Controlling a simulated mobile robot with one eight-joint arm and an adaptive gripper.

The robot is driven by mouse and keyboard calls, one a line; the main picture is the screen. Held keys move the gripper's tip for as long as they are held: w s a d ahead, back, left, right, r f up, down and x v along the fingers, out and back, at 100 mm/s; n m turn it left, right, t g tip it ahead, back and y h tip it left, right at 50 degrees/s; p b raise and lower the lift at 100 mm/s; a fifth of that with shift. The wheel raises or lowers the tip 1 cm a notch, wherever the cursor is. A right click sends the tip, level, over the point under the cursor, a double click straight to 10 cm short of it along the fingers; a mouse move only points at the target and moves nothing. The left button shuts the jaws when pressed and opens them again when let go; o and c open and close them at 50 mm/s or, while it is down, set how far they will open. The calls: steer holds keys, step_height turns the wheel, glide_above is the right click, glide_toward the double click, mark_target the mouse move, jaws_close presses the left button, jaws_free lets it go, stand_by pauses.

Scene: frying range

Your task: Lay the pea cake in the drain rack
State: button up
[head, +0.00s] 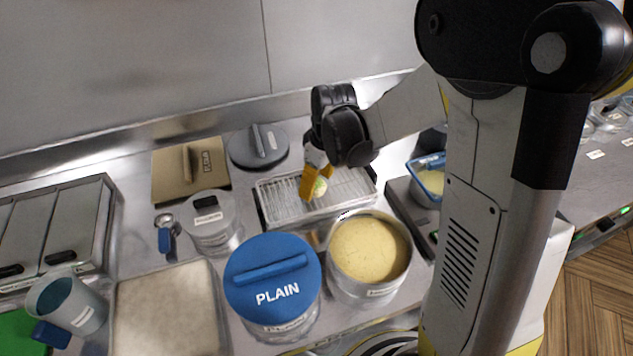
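The drain rack (279,205) is a wire grid in a shallow metal tray behind the pots. My gripper (318,184) points down over the middle of the rack, with yellow fingers. A small pale green-yellow round piece, apparently the pea cake (320,188), sits between the fingers, which look closed on it. The fingers partly hide it. It is at or just above the grid; I cannot tell whether it touches the wires.
A pot of yellow crumbs (369,248) and a blue-lidded "PLAIN" container (272,279) stand in front of the rack. A labelled clear container (211,220) is to the left.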

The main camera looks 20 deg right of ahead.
steer(key=shift+r, duration=0.1)
step_height(320, 180, up, 12)
steer(key=s+d, duration=0.1)
steer(key=s+a+r+m+t+h, duration=0.1)
steer(key=s+m+t, duration=0.4)
steer(key=s, duration=1)
steer(key=shift+r+m+t, duration=0.4)
steer(key=shift+r+m, duration=0.25)
steer(key=shift+m, duration=0.55)
